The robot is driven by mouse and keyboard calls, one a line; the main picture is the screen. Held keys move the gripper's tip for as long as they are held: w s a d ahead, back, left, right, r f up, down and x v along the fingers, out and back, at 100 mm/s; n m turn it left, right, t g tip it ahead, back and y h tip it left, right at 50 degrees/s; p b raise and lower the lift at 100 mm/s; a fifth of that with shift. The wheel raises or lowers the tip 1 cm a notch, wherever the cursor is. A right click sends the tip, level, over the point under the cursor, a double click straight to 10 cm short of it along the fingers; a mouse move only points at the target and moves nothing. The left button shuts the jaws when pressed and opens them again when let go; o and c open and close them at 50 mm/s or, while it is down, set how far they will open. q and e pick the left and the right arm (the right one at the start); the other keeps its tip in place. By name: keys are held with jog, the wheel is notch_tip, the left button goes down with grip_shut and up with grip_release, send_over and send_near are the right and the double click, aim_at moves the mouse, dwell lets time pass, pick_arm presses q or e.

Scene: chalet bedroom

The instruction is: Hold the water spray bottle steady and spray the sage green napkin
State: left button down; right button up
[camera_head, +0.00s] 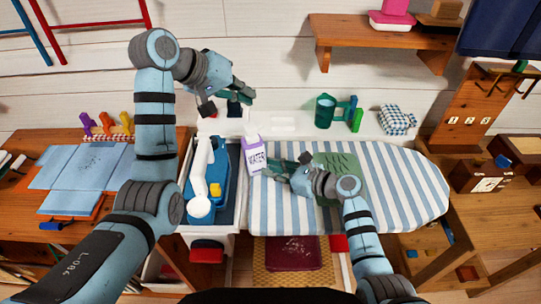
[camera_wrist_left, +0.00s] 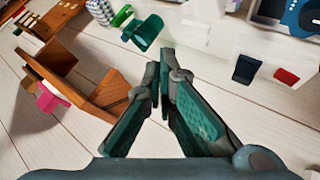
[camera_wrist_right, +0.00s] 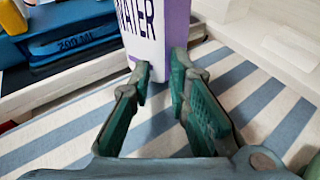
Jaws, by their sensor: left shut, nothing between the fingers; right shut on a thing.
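The water spray bottle (camera_head: 252,157), white and purple with the word WATER, stands upright at the left end of the striped ironing board. My right gripper (camera_head: 273,172) is shut on its lower part; the right wrist view shows the fingers on either side of the bottle (camera_wrist_right: 150,35). The bottle's top is outside that view. The sage green napkin (camera_head: 338,163) lies on the board to the right, partly hidden by my right arm. My left gripper (camera_head: 238,104) is shut and empty, raised above and behind the bottle. Its fingertips (camera_wrist_left: 162,58) meet in the left wrist view.
A blue and white iron-like appliance (camera_head: 216,180) sits in a tray left of the bottle. A green mug (camera_head: 325,111) and folded checked cloth (camera_head: 396,120) stand on the ledge behind the board. A wooden shelf (camera_head: 372,33) juts from the wall. The board's right half is clear.

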aim_at(248, 126)
pick_arm(q)
notch_tip(248, 126, down, 6)
jog(key=shift+d+f, duration=0.1)
jog(key=shift+f, duration=0.1)
dwell(1.3)
jog(key=shift+w+f, duration=0.1)
jog(key=shift+f, duration=1.45)
dwell(0.3)
jog(key=shift+s, duration=0.2)
jog(key=shift+w+r, duration=0.2)
jog(key=shift+r, duration=1.3)
jog(key=shift+a+r, duration=0.15)
jog(key=shift+r, duration=1.3)
jog(key=shift+a+r, duration=0.1)
jog(key=shift+r, duration=1.35)
